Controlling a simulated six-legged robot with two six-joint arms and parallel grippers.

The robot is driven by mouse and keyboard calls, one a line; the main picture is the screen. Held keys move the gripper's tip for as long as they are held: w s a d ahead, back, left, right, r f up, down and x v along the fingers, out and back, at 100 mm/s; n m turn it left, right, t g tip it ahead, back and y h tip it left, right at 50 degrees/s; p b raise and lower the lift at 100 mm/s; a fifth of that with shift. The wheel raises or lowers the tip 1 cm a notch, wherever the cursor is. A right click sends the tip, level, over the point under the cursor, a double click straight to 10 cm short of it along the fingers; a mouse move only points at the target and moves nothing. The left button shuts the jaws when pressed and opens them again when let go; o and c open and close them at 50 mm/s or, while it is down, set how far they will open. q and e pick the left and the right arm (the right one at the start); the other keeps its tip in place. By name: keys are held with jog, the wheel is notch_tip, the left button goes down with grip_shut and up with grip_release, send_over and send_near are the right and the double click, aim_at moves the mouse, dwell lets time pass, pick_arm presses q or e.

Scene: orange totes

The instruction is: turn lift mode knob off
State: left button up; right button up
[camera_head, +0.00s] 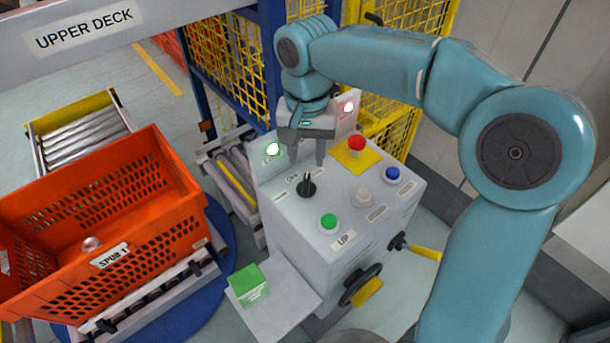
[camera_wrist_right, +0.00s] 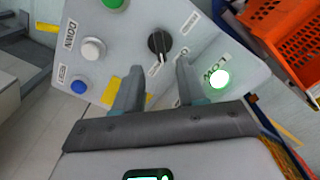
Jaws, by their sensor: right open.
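The lift mode knob (camera_head: 307,188) is a black rotary switch on the sloped top of the grey control box (camera_head: 290,232). It also shows in the right wrist view (camera_wrist_right: 159,42), beyond and between the fingertips. My right gripper (camera_head: 307,160) is open above the back of the panel, with its fingers pointing down. In the right wrist view the two grey fingers (camera_wrist_right: 157,75) are apart with nothing between them. The gripper does not appear to touch the knob. A label by the knob is too small to read surely. My left gripper is not in view.
Nearby stand a green UP button (camera_head: 328,222), a white button (camera_head: 364,198), a blue button (camera_head: 392,174) and a red mushroom button (camera_head: 356,144) on yellow. An orange tote (camera_head: 150,245) is left.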

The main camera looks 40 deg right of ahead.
aim_at(306, 180)
notch_tip(306, 180, down, 7)
jog(key=shift+s+r, duration=0.1)
jog(key=shift+s, duration=0.05)
jog(key=shift+w+f, duration=0.3)
jog(key=shift+f, duration=0.1)
jog(key=shift+s+a+r, duration=0.1)
jog(key=shift+s+r, duration=0.05)
jog(key=shift+s, duration=0.15)
jog(key=shift+w, duration=0.1)
grip_shut()
